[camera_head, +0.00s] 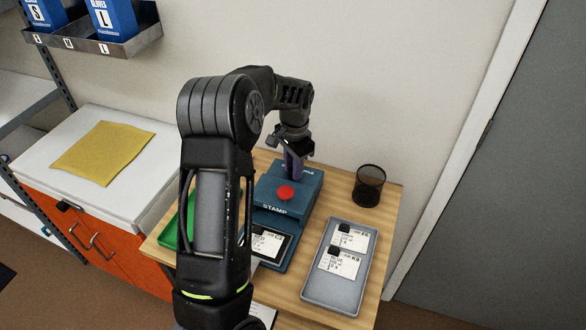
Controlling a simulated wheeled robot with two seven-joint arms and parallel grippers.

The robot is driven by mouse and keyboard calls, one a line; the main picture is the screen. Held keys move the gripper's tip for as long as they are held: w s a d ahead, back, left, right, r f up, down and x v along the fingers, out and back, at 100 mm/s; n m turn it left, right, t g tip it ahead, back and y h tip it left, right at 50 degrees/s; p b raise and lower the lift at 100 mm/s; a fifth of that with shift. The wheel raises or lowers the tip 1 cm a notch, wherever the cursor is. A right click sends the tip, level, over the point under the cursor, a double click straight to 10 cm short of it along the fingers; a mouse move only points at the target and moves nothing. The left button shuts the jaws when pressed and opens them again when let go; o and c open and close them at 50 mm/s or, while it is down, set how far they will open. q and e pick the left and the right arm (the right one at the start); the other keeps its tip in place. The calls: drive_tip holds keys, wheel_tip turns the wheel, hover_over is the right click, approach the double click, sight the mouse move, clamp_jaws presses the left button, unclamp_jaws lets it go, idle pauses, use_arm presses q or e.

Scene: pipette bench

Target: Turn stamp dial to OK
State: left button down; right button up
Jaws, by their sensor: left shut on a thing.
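The blue stamp machine (271,187) stands on the wooden bench, with a red button (285,193) on top and the word STAMP on its front. My left gripper (293,166) reaches down over the back of the stamp's top and is shut on the stamp dial there. The dial and its markings are hidden behind the gripper, so its setting cannot be read. A dark-framed card (268,244) lies at the front of the stamp. My right gripper is not in view.
A grey tray (313,284) with two labelled cards sits right of the stamp. A black mesh cup (368,186) stands at the back right. A green tray (171,236) is partly behind my arm.

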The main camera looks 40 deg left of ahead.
use_arm(q)
drive_tip(key=n, duration=0.2)
drive_tip(key=shift+n+b, duration=0.3)
drive_tip(key=shift+n, duration=0.1)
drive_tip(key=n, duration=0.3)
drive_tip(key=shift+w+n, duration=0.1)
drive_tip(key=shift+n, duration=0.2)
drive_tip(key=n, duration=0.3)
drive_tip(key=shift+n+b, duration=0.3)
drive_tip(key=shift+b, duration=0.05)
drive_tip(key=shift+r+n, duration=0.1)
drive_tip(key=shift+n, duration=1.6)
drive_tip(key=c, duration=1.5)
unclamp_jaws()
drive_tip(key=shift+o, duration=0.2)
